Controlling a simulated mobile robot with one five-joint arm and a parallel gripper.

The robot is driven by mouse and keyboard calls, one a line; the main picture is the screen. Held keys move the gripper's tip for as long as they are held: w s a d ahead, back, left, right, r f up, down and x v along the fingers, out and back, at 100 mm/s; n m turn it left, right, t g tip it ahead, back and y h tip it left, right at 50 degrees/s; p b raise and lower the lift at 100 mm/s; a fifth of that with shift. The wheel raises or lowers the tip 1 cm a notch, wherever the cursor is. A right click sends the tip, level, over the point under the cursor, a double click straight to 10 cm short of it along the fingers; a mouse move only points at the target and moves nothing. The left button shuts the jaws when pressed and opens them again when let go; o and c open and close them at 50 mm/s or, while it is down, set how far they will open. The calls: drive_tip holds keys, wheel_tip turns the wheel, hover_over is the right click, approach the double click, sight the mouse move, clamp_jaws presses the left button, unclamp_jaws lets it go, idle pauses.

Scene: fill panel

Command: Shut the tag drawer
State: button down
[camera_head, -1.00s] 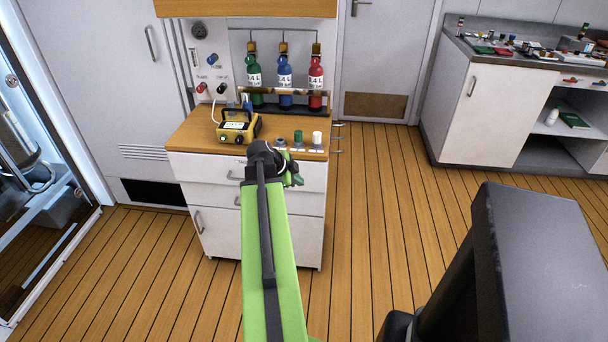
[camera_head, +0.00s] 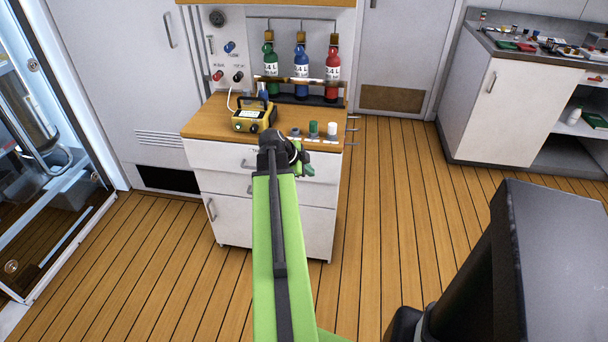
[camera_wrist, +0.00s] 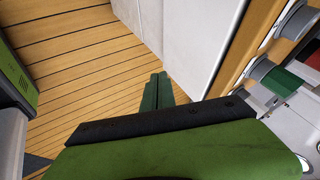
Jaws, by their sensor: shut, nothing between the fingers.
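The white cabinet (camera_head: 230,215) under the wooden counter has a top drawer (camera_head: 215,155) with a partly hidden label and a bar handle. My arm covers the drawer's middle; I cannot tell whether its front stands slightly out or is flush. My gripper (camera_head: 306,166) is in front of the drawer's right part, below the counter edge. In the wrist view its green fingers (camera_wrist: 158,91) are together and empty, beside the white cabinet front (camera_wrist: 200,45). No contact is clear.
A yellow device (camera_head: 254,116) and several knobs stand on the counter (camera_head: 205,122). Green, blue (camera_head: 301,68) and red bottles hang behind. A glass-fronted unit (camera_head: 40,140) is at left and a workbench (camera_head: 500,95) at right. The wooden floor (camera_head: 390,200) between is clear.

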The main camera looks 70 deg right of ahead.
sight(322, 173)
drive_tip(key=shift+s+d+f+b, duration=0.1)
drive_tip(key=shift+d+f+b, duration=0.35)
drive_tip(key=shift+d, duration=0.6)
drive_tip(key=shift+w+d+f+b, duration=0.1)
drive_tip(key=shift+d+f+b, duration=0.1)
drive_tip(key=shift+d+f, duration=0.7)
drive_tip(key=shift+s+d+f+b, duration=0.1)
drive_tip(key=shift+d+f+b, duration=0.25)
drive_tip(key=shift+d, duration=0.85)
